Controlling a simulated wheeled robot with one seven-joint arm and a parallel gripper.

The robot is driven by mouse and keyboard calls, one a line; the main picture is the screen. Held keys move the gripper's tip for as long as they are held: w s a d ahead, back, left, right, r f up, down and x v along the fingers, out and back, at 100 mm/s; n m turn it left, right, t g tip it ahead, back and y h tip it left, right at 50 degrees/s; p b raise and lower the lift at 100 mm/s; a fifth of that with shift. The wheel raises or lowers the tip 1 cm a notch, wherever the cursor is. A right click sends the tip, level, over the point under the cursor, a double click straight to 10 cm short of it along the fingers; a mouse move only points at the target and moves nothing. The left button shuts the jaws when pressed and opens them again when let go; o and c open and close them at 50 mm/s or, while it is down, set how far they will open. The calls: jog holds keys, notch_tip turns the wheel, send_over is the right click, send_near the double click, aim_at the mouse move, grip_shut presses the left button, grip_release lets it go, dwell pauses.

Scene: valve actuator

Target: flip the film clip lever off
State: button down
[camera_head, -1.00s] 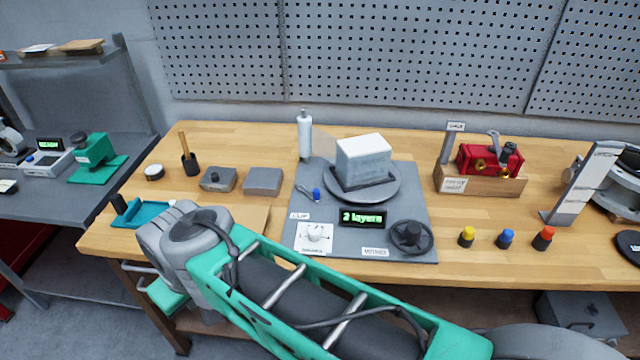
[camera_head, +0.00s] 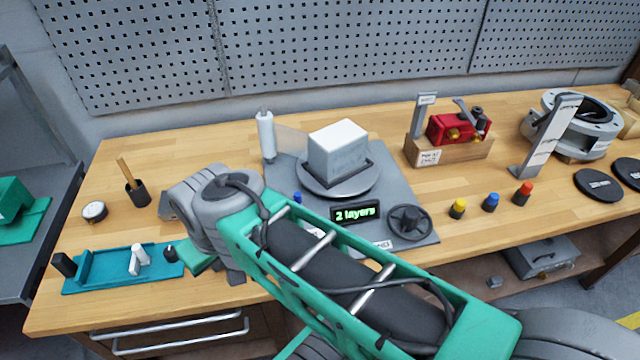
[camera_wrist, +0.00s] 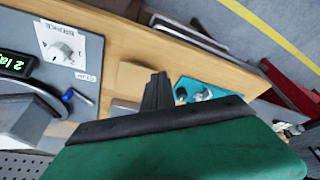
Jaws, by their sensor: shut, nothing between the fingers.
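The film clip lever (camera_wrist: 67,96) has a blue tip and a light metal shank. In the wrist view it lies beside the CLIP label (camera_wrist: 88,77) on the grey station plate. In the head view only its blue tip (camera_head: 297,197) shows above my arm, which hides the rest. My gripper (camera_wrist: 157,78) shows in the wrist view as dark fingers close together, shut and empty. It is apart from the lever, which lies to its left in that view. The wrapping station (camera_head: 405,190) carries a turntable with a white box (camera_head: 338,148) and a "2 layers" display (camera_head: 355,212).
A black handwheel (camera_head: 408,221) and a film roll (camera_head: 266,135) stand on the station. A numbered dial (camera_wrist: 62,48) sits near the lever. A teal tray (camera_head: 105,277) lies left of my wrist. Yellow, blue and red buttons (camera_head: 491,202) line the right.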

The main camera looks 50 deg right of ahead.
jog(key=shift+s+a, duration=0.1)
jog(key=w+d+m+y, duration=0.1)
jog(key=w+d, duration=0.3)
jog(key=d, duration=0.4)
jog(key=w+d+m+y, duration=0.15)
jog(key=w+d, duration=0.25)
jog(key=d, duration=0.4)
jog(key=s+d+f+m+t, duration=0.1)
jog(key=s+d, duration=0.2)
jog(key=d, duration=0.6)
jog(key=s+d+f+m+t, duration=0.1)
jog(key=s+d+t, duration=0.1)
jog(key=d, duration=0.7)
jog(key=shift+s+d+p, duration=0.3)
jog(key=shift+s+p, duration=0.05)
jog(key=shift+s, duration=0.45)
jog(key=shift+f, duration=0.1)
